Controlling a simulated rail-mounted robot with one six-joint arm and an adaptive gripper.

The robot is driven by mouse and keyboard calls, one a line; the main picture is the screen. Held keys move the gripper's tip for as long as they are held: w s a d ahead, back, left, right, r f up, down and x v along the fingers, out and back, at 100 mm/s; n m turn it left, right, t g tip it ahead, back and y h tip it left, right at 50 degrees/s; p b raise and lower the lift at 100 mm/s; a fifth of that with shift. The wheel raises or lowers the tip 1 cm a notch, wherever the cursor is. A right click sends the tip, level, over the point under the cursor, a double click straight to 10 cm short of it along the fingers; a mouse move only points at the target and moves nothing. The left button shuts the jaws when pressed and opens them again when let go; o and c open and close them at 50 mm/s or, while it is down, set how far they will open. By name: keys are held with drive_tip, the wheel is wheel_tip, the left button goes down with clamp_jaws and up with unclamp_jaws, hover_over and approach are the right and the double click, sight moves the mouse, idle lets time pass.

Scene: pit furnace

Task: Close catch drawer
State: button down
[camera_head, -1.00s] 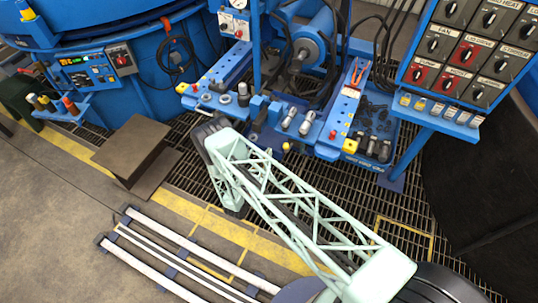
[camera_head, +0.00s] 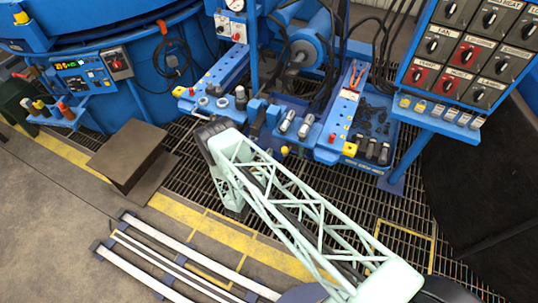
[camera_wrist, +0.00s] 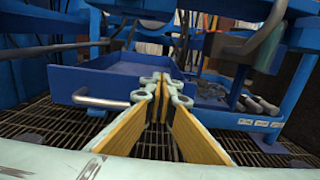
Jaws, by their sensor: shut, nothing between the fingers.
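The catch drawer (camera_wrist: 72,84) is a blue open-topped tray at the left of the wrist view, pulled out from under the blue bench. Its pale bar handle (camera_wrist: 100,103) is on its front face. My gripper (camera_wrist: 160,82) is shut and empty, with its wood-coloured fingers pointing forward. Its fingertips overlap the right part of the drawer front, right of the handle; I cannot tell whether they touch it. In the head view my pale green arm reaches toward the bench and hides the drawer; the gripper cannot be made out there.
The blue bench carries fittings and an orange-handled tool (camera_head: 356,76). A switch panel (camera_head: 474,50) stands at right. A second blue tray (camera_wrist: 245,118) with dark cylinders is right of my fingers. A brown step (camera_head: 128,152) and white rails (camera_head: 180,262) lie at lower left.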

drive_tip(key=p+v, duration=0.1)
drive_tip(key=v, duration=1.3)
drive_tip(key=shift+r, duration=0.1)
idle(0.7)
